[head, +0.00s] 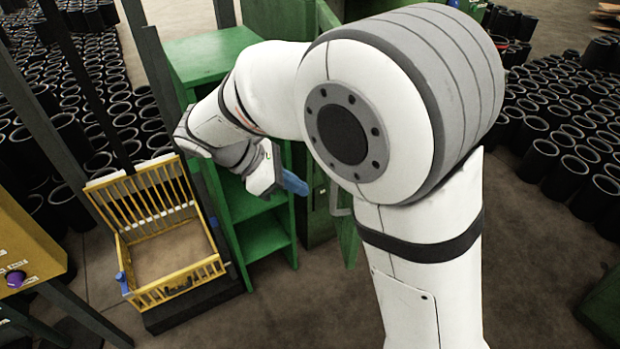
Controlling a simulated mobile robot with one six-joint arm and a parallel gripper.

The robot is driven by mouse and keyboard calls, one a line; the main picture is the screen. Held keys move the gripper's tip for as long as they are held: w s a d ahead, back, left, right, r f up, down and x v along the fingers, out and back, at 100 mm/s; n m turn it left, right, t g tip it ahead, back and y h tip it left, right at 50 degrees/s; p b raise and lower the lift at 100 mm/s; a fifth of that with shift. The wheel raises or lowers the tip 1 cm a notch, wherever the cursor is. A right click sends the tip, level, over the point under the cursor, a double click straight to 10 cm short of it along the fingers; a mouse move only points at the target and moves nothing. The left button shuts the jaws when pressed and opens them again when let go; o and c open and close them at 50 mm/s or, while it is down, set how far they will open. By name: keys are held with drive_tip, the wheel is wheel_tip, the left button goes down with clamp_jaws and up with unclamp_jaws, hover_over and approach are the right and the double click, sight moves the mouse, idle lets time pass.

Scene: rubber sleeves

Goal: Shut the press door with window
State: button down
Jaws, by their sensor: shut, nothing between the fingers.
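My gripper (293,184), with blue fingertips, is shut and empty. In the head view it appears in front of the green cabinetry, just left of a pale bar handle (341,211). The handle seems to sit on a narrow green panel (349,241), which looks like a door seen nearly edge-on. My arm hides most of this panel and what lies to its right. No window can be made out on it. I cannot tell whether the gripper touches the panel, or how far open the panel stands.
A green open-shelved unit (257,215) stands behind my wrist. Left of it is a yellow barred crate (169,288) with a raised barred side. A yellow box with a purple knob (15,279) is at far left. Black sleeves (569,177) crowd the right floor; bare floor lies front right.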

drive_tip(key=d+r+p+x, duration=0.1)
drive_tip(key=p+x, duration=0.1)
drive_tip(key=x, duration=0.9)
drive_tip(key=shift+d+r+p, duration=0.4)
